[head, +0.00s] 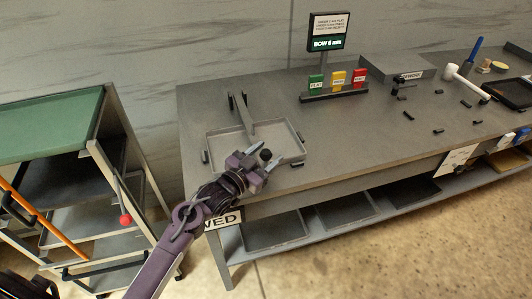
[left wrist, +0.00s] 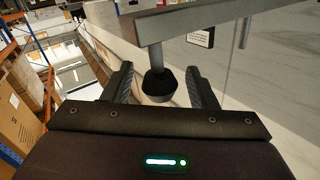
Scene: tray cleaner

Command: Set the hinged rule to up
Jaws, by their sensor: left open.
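The hinged rule (head: 243,116) is a grey bar running from two upright posts at the back of a shallow grey tray (head: 297,139) forward over the tray. In the left wrist view the rule (left wrist: 205,18) crosses the top, and a short post with a dark knob (left wrist: 158,80) hangs from it. The knob (head: 265,154) also shows in the head view. My left gripper (head: 272,154) is open at the tray's front, its fingers on either side of the knob. In the left wrist view the gripper (left wrist: 160,84) shows gaps on both sides of it. My right gripper is out of view.
A small sign (head: 328,32) reads "BOW 6 mm" behind green, yellow and red blocks (head: 338,82). A grey box (head: 398,66), a mallet (head: 457,73) and small dark pieces lie to the right. A green-topped cart (head: 50,125) stands left of the table.

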